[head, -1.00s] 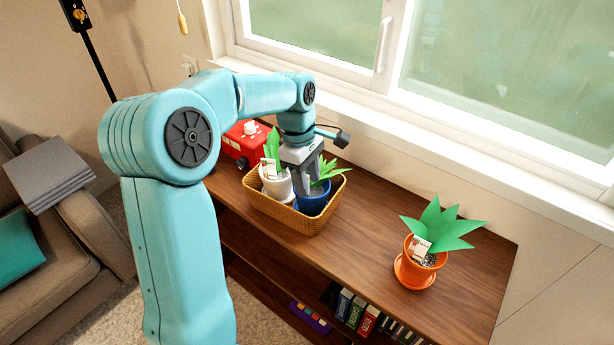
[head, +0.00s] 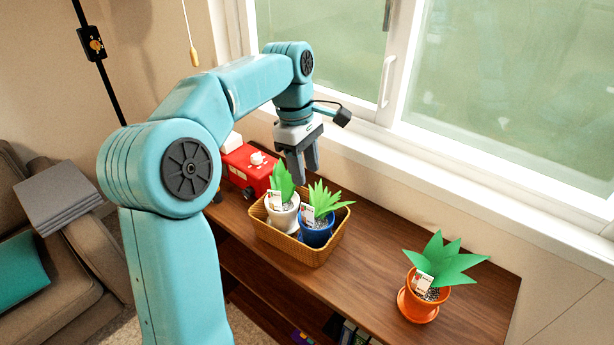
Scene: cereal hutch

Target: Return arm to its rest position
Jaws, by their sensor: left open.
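My left gripper (head: 298,166) hangs with its fingers pointing down above the back of a wicker basket (head: 300,252). It is open and empty, apart from the plants. In the basket stand a white pot (head: 282,214) with a green plant, at left, and a blue pot (head: 317,234) with a green plant beside it, both upright with small tags. My left arm (head: 190,160) comes in from the left and bends over the shelf. My right gripper is not in view.
The basket is on a wooden shelf top (head: 372,262). An orange pot (head: 419,306) with a plant stands at its right end, a red toy (head: 248,170) behind the basket at left. The window (head: 500,110) lies behind. A sofa (head: 60,290) is at left.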

